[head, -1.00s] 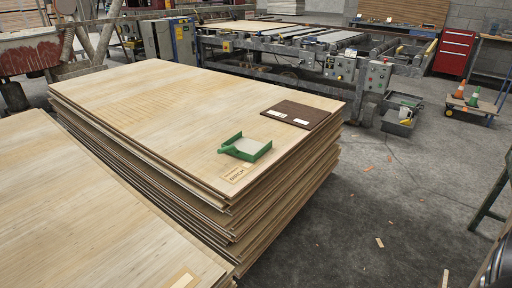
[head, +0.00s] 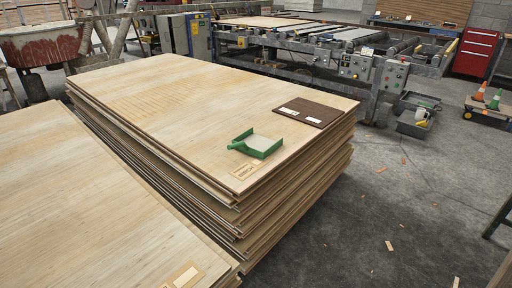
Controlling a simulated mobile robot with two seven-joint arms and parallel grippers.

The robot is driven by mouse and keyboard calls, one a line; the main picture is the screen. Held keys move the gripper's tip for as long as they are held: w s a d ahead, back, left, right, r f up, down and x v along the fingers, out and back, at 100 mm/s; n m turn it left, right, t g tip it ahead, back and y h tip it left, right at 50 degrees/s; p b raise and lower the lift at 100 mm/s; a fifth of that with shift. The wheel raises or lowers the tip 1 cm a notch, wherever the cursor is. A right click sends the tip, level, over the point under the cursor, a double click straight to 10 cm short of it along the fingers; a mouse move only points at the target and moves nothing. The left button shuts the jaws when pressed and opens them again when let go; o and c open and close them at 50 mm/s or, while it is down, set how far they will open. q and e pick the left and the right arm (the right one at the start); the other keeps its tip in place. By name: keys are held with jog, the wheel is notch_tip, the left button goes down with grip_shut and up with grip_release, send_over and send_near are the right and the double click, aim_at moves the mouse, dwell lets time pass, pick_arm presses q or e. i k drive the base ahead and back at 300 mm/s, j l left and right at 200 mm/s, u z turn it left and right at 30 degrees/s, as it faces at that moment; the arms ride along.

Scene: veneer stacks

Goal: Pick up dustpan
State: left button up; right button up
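The green dustpan (head: 256,145) lies on top of the veneer stack (head: 170,105), near its right front edge. Its handle points left and its tray holds a pale grey surface. A wooden label marked with text (head: 245,171) lies just in front of it. A dark brown board (head: 309,111) with white tags lies behind and to the right of it, apart from it. Neither of my grippers shows in the head view.
Another veneer stack (head: 85,205) stands at the left front. A roller conveyor machine (head: 345,65) is behind. Grey bins (head: 415,121), a low cart with cones (head: 488,112) and a red cabinet (head: 474,52) stand at the right. The floor right of the stack is mostly clear, with small scraps.

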aim_at(258, 146)
jog(key=i+l+u, duration=0.1)
jog(key=u, duration=1.1)
jog(key=l+u, duration=0.75)
jog(key=u, duration=0.15)
jog(key=l+u, duration=0.2)
jog(key=l, duration=0.25)
jog(key=k+l+u, duration=0.2)
jog(key=l, duration=0.2)
jog(key=l+u, duration=0.1)
jog(key=l, duration=1.5)
jog(key=i, duration=0.05)
